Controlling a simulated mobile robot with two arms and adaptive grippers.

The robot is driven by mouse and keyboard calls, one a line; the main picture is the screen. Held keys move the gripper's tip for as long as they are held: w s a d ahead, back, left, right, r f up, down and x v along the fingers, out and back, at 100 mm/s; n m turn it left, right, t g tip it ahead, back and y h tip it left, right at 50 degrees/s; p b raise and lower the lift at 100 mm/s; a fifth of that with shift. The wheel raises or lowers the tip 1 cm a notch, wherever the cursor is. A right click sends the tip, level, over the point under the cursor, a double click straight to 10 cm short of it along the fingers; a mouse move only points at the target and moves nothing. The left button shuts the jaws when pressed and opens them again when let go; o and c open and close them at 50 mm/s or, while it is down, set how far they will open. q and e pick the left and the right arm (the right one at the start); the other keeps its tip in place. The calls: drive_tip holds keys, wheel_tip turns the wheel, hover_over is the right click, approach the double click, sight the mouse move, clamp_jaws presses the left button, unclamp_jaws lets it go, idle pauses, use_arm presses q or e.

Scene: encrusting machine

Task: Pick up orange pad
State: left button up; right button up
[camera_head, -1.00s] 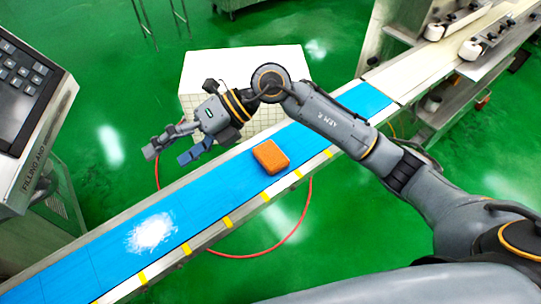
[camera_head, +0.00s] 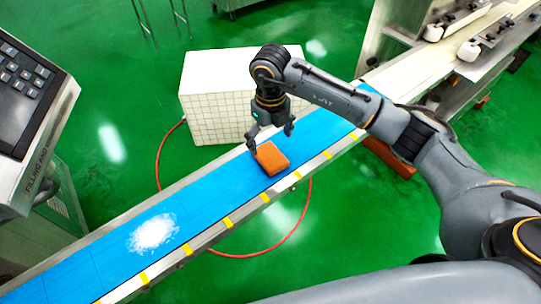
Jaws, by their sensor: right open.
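The orange pad (camera_head: 271,160) lies flat on the blue conveyor belt (camera_head: 205,193), near the middle of the view. My right gripper (camera_head: 270,143) points down just above and behind the pad, with its fingers spread open. One finger is close to the pad's left edge and the other is behind its right side. I cannot tell whether a finger touches the pad. My left gripper is not in view.
A patch of white powder (camera_head: 153,232) lies on the belt at lower left. A white tiled box (camera_head: 215,95) stands behind the belt. A control panel (camera_head: 28,85) is at left, a machine (camera_head: 450,60) at upper right. A red hose (camera_head: 235,256) lies on the green floor.

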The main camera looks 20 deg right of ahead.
sight(270, 156)
drive_tip(key=f, duration=0.2)
drive_tip(key=f+p, duration=0.1)
drive_tip(key=f, duration=0.1)
drive_tip(key=shift+s+a+f, duration=0.1)
drive_tip(key=shift+s+f, duration=0.1)
drive_tip(key=shift+f, duration=0.6)
drive_tip(key=shift+c, duration=0.4)
drive_tip(key=c, duration=1)
